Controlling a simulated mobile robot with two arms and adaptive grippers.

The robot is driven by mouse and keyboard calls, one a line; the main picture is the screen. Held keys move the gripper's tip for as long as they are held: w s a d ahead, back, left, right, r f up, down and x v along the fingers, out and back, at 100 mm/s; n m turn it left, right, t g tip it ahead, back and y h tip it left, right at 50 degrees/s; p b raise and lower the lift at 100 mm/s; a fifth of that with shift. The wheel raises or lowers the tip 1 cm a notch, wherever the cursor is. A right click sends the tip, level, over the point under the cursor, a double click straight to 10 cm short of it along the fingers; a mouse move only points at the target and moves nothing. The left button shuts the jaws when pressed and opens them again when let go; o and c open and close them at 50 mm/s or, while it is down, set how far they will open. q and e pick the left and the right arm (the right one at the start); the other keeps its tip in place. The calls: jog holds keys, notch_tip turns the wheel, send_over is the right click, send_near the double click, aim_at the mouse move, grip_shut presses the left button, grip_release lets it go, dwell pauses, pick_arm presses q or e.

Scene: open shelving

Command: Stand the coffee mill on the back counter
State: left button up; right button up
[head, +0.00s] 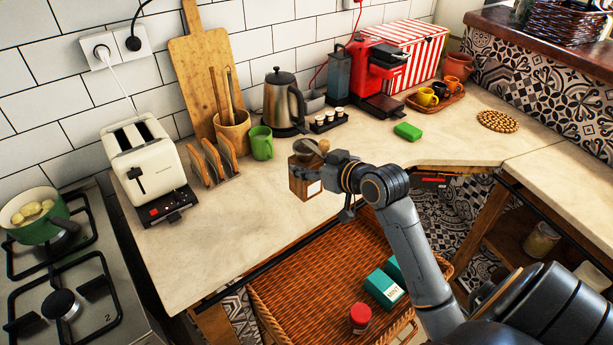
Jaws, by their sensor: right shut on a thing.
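The coffee mill (303,180) is a small wooden box with a metal top, held upright over the counter near its front edge. My right gripper (328,168) is shut on it from the right side. I cannot tell whether the mill's base touches the counter. The back counter (405,158) is a pale stone top along the tiled wall. My left gripper is not in view.
A green mug (261,143), kettle (283,100) and spice rack (329,120) stand behind the mill. A toaster (150,165) is at left, a green sponge (407,131) at right. A wicker basket (290,275) sits below the front edge. Bare counter lies around the mill.

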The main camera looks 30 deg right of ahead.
jog(key=w+d+f, duration=0.3)
jog(key=w+f, duration=0.2)
jog(key=f, duration=0.4)
jog(key=shift+w+f, duration=0.15)
jog(key=shift+w, duration=0.05)
jog(key=o, duration=1.1)
jog(key=shift+f, duration=0.25)
jog(key=o, duration=0.5)
jog(key=shift+a, duration=0.1)
jog(key=shift+c, duration=0.2)
jog(key=shift+r, duration=0.1)
